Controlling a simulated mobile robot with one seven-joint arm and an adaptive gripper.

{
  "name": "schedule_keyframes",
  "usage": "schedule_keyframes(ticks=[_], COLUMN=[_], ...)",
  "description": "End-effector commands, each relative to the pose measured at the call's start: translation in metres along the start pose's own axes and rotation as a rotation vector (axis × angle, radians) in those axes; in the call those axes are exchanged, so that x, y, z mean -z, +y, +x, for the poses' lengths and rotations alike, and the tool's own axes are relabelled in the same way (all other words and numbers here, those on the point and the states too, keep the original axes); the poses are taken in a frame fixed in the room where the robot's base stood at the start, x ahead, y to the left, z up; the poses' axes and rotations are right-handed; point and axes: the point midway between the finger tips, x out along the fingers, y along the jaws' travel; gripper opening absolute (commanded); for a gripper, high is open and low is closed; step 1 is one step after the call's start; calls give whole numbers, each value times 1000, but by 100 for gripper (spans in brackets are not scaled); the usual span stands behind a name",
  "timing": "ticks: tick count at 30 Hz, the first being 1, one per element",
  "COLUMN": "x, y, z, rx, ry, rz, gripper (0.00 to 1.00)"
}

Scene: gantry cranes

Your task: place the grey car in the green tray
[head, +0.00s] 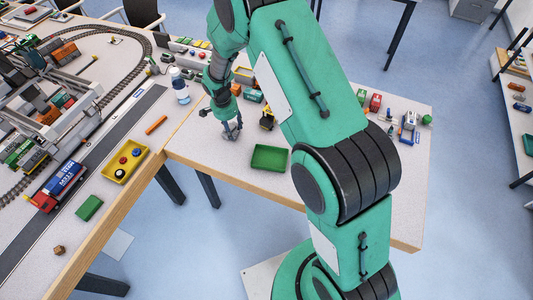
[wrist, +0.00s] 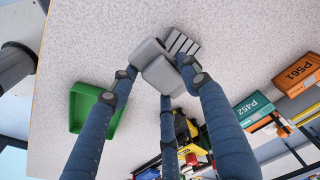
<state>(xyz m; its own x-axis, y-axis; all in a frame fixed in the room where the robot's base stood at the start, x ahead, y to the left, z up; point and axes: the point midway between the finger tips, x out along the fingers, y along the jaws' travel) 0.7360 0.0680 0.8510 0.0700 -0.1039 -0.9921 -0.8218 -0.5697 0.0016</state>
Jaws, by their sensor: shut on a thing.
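The grey car (wrist: 162,76) shows in the wrist view between the tips of my gripper (wrist: 158,70), whose dark blue fingers are shut on it. The fingers hide part of it, and its far end has pale slats. In the head view my gripper (head: 232,131) is low over the table, left of the green tray (head: 270,158). I cannot tell whether the car touches the table. The shallow tray looks empty and also shows in the wrist view (wrist: 77,108), left of the fingers.
Small vehicles, including a red one (head: 375,103), stand at the right. My arm hides part of the table.

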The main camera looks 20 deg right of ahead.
Motion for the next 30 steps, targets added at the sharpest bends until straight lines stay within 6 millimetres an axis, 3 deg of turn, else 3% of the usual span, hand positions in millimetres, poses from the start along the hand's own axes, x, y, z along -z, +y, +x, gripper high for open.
schedule_keyframes(ticks=[14,30], x=[-10,-45], y=[102,221], z=[-11,-16], rx=[4,14], ry=[7,6], rz=[-51,-115], gripper=[2,2])
